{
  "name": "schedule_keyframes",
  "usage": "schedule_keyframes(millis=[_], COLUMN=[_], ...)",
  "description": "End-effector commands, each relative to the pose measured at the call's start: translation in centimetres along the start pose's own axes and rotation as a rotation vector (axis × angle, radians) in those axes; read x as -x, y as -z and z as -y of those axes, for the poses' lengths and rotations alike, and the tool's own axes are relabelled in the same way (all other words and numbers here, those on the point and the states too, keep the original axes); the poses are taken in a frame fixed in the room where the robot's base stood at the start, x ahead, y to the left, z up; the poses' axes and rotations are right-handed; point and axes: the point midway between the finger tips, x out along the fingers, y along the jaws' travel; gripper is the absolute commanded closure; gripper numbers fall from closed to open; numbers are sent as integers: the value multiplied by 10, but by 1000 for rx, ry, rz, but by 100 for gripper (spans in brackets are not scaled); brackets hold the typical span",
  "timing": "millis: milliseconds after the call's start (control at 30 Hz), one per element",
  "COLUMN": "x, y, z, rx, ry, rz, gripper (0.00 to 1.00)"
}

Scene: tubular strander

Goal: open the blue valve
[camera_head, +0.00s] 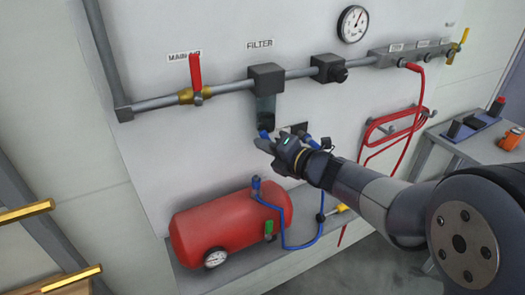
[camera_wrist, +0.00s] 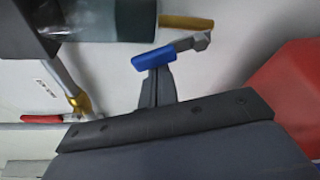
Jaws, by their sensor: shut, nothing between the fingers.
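The blue valve handle (camera_head: 265,135) is just below the filter bowl (camera_head: 266,112) on the wall panel. In the wrist view the blue handle (camera_wrist: 168,53) is a short slanted grip with a grey metal end. My gripper (camera_head: 268,144) is at the blue handle, with its tips close beside it. In the wrist view the closed fingers (camera_wrist: 157,74) reach up to the handle's lower edge, with nothing between them. Whether they touch it I cannot tell. The valve body behind the handle is mostly hidden in the head view.
The filter (camera_head: 266,77) sits on the pipe, with the red-handled main air valve (camera_head: 196,72) to its left. A red tank (camera_head: 230,228) stands on a ledge below, with a blue hose (camera_head: 286,240). A red hose (camera_head: 395,124) hangs right, beside a small table (camera_head: 470,148).

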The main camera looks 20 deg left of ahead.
Motion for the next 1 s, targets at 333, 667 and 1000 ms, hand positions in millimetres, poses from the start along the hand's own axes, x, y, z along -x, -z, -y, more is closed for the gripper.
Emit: schedule_keyframes(millis=[333, 667, 1000], x=[4, 7, 7], y=[-13, -19, -21], z=[0, -2, -2], rx=[-259, -295, -293], ry=[-90, -103, -102], rz=[3, 2, 2], gripper=[100, 100, 100])
